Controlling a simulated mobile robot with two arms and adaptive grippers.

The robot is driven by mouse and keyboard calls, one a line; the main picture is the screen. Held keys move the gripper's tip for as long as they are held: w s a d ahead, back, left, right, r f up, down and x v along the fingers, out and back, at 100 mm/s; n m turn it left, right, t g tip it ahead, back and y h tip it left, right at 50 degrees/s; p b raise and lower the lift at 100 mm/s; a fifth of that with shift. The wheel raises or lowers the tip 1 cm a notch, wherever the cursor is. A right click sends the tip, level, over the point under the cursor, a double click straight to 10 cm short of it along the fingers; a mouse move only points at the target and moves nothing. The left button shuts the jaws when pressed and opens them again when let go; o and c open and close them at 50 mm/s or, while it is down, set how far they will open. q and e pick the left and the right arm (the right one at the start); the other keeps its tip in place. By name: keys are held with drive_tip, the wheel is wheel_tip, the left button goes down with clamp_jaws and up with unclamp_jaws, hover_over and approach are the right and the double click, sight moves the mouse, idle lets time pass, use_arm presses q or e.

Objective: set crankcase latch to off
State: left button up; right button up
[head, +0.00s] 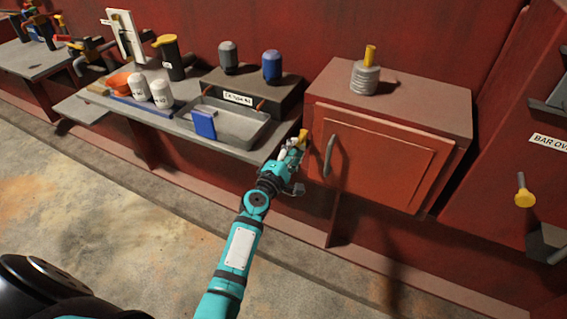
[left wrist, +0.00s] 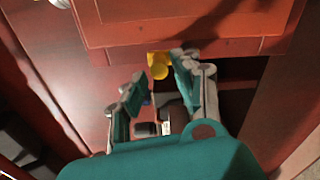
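A small yellow latch handle (head: 303,134) sits at the left side of the red cabinet (head: 380,150). It also shows in the left wrist view (left wrist: 158,66), just below the edge of a red panel. My left gripper (head: 294,145) reaches up to it from below. In the left wrist view the two fingers (left wrist: 158,78) are apart with nothing held between them. The yellow handle is just beyond the fingertips, nearer the right finger; I cannot tell whether they touch. The latch's label and setting are not readable. My right gripper is not in view.
The cabinet door has a curved grey handle (head: 328,155) close to my left gripper. Left of it is a bench with a grey tray (head: 232,125), a blue block (head: 203,124) and white canisters (head: 161,94). A yellow-tipped lever (head: 523,197) hangs at right. The floor in front is clear.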

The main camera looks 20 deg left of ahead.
use_arm(q)
drive_tip(key=s, duration=0.8)
drive_tip(key=shift+s+a, duration=0.2)
drive_tip(key=shift+s, duration=0.05)
drive_tip(key=s+d+f+m+g, duration=0.25)
drive_tip(key=s+f+m, duration=0.2)
drive_tip(key=f, duration=0.65)
drive_tip(key=s+d+f+m+g+h, duration=0.15)
drive_tip(key=s+f+m+g, duration=0.35)
drive_tip(key=f, duration=0.7)
drive_tip(key=s+d+f+m+g, duration=0.2)
drive_tip(key=s+f, duration=0.4)
drive_tip(key=f, duration=0.5)
drive_tip(key=s+a+f+m+g, duration=0.1)
drive_tip(key=s+f, duration=0.4)
drive_tip(key=s, duration=0.6)
drive_tip(key=s+a+f+m+g+y, duration=0.1)
drive_tip(key=s+f+m+g, duration=0.3)
drive_tip(key=s, duration=0.7)
drive_tip(key=s+a+f+m+g+y, duration=0.1)
drive_tip(key=s+a+f+m+g, duration=0.1)
drive_tip(key=s+f+m, duration=0.4)
drive_tip(key=s+f, duration=0.2)
drive_tip(key=s, duration=0.3)
drive_tip(key=shift+a, duration=0.3)
drive_tip(key=shift+f+g, duration=0.1)
drive_tip(key=shift+g, duration=0.15)
